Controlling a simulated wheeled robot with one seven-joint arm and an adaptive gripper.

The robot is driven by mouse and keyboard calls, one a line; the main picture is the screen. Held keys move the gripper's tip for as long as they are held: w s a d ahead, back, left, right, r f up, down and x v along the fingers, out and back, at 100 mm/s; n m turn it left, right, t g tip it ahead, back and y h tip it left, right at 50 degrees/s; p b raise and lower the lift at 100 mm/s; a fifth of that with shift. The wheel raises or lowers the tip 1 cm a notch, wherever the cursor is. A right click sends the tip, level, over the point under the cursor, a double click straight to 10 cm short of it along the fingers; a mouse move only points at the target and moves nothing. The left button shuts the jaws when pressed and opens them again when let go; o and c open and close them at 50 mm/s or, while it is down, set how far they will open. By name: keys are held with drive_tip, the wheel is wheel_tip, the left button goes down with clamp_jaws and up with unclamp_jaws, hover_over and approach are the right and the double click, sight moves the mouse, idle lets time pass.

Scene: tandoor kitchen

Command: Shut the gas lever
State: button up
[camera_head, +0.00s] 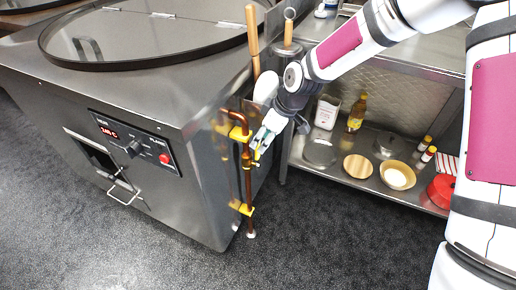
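A copper gas pipe (248,185) runs down the right side of the steel tandoor (190,130), held by yellow brackets. A small yellow piece, seemingly the gas lever (257,155), shows at mid-height on the pipe, just below my gripper. My gripper (260,141) reaches down from the upper right, with its fingertips at or very near the lever. The fingers are small and partly overlap the pipe and lever, so I cannot tell whether they touch or grip it. The lever's exact angle is also unclear.
The tandoor front has a control panel (135,147) with a red display. Long wooden-handled tools (252,40) stand behind my gripper. The dark floor in front is clear.

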sight(259, 145)
drive_tip(key=b+x, duration=0.1)
drive_tip(key=x, duration=0.4)
clamp_jaws()
